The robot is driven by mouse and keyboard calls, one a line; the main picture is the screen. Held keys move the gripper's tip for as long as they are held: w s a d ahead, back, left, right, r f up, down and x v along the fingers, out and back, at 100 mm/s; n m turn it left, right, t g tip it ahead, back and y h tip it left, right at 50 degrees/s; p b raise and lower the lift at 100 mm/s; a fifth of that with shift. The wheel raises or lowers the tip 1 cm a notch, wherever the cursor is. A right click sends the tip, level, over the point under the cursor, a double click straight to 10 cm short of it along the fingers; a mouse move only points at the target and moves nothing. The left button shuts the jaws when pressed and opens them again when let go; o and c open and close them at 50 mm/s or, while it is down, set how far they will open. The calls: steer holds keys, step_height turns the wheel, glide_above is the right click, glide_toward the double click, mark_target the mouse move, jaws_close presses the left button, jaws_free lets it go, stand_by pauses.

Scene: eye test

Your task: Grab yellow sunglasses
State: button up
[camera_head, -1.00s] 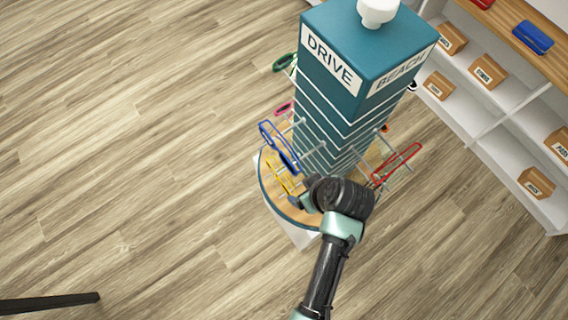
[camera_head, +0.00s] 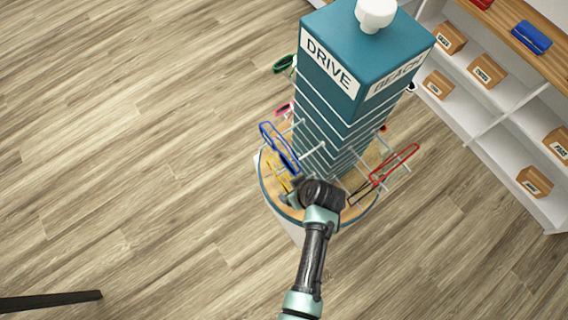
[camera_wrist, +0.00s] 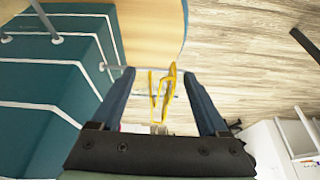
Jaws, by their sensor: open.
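The yellow sunglasses (camera_head: 277,176) hang low on the left face of a teal display tower, below a pair of blue sunglasses (camera_head: 278,146). My gripper (camera_head: 288,190) is beside them at the tower's lower left, and my arm partly hides that area. In the wrist view the yellow sunglasses (camera_wrist: 163,92) show between the two dark fingers of my gripper (camera_wrist: 160,92). The fingers are open and apart, with a visible gap on each side of the frame. I cannot tell whether the depth matches.
The teal tower (camera_head: 365,50) stands on a round wooden base (camera_head: 285,210). Thin pegs stick out from it. Red sunglasses (camera_head: 394,165) hang on its right face. A white shelf (camera_head: 480,115) with small boxes stands at the right.

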jaws_close()
stand_by(0.3)
steer(key=shift+r, duration=0.15)
